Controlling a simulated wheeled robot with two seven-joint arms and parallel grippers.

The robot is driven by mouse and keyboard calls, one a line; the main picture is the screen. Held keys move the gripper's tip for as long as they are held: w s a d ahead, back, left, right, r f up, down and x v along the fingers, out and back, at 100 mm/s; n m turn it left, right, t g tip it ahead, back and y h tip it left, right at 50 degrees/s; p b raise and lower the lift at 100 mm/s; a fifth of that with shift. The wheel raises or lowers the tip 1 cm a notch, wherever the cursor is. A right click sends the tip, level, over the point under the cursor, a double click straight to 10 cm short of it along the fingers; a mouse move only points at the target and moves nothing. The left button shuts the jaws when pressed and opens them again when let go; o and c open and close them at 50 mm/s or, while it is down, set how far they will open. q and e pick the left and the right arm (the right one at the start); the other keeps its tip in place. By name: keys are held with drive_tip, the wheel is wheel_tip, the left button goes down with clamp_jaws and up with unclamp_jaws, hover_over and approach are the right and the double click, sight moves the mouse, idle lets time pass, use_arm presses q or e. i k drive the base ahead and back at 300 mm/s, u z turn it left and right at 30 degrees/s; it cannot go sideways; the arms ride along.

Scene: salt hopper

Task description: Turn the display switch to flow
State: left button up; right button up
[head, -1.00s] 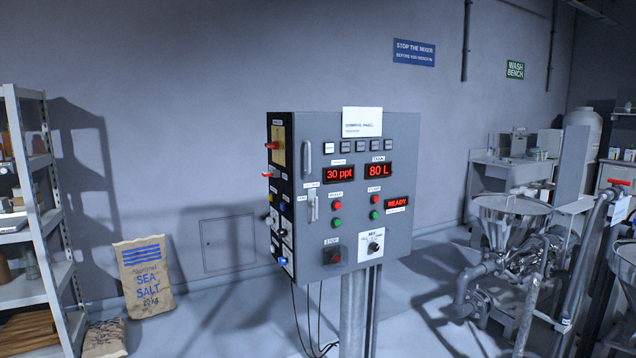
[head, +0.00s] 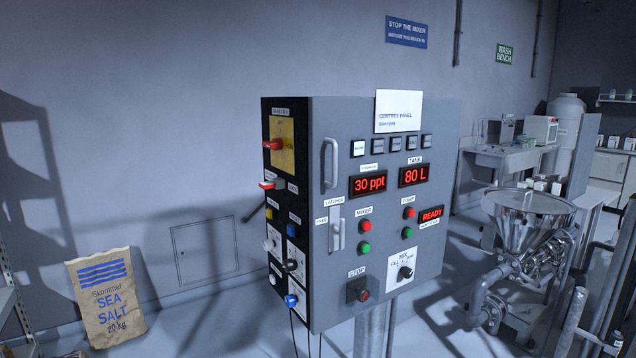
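The grey control panel (head: 345,105) stands on a post in the middle of the head view, with its front and black left side showing. A black rotary knob (head: 405,272) on a white plate sits at the lower right of the front. Several more knobs are on the black side, among them a black one (head: 291,265), a white one (head: 268,244) and a blue one (head: 291,300). Their labels are too small to read, so I cannot tell which is the display switch. Neither gripper is in view.
A steel hopper (head: 521,215) with pipework stands on the right, near a wash bench (head: 500,155). A sea salt sack (head: 105,298) leans on the back wall at left. The floor between sack and panel is clear. Cables hang beneath the panel.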

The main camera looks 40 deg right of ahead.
sight(268, 244)
drive_tip(key=z, duration=0.6)
drive_tip(key=i, duration=0.95)
drive_tip(key=z, duration=0.9)
